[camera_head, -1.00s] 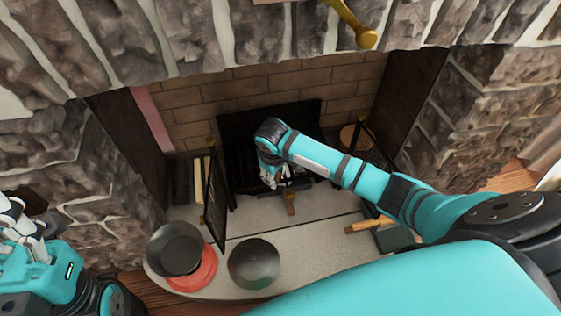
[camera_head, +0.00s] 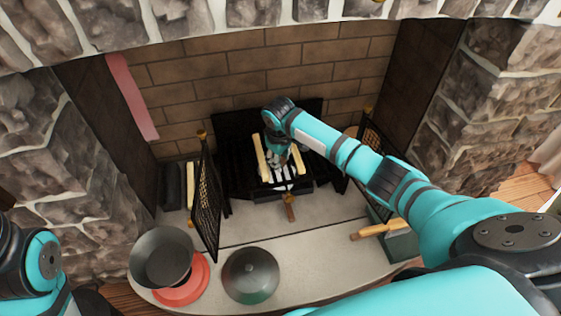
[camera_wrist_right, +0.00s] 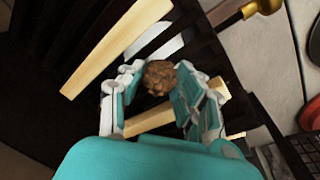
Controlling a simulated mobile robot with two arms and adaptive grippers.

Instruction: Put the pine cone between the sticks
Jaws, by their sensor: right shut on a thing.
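The brown pine cone (camera_wrist_right: 159,77) is held between the fingers of my right gripper (camera_wrist_right: 158,84) in the right wrist view. Two pale wooden sticks lie on the dark grate: a left stick (camera_head: 260,157) and a right stick (camera_head: 294,155) in the head view. They also show in the wrist view, one at the upper left (camera_wrist_right: 112,50) and one partly behind the fingers (camera_wrist_right: 222,93). My right gripper (camera_head: 279,163) points down over the gap between the sticks; it hides the cone in the head view. I cannot tell whether the cone touches the grate. My left gripper is out of view.
A mesh screen (camera_head: 206,195) stands left of the grate and another (camera_head: 378,150) right of it. A dark pan (camera_head: 160,258) on a red disc (camera_head: 186,287) and a dark round lid (camera_head: 250,275) sit on the hearth (camera_head: 310,240). A wooden-handled tool (camera_head: 375,230) lies at right.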

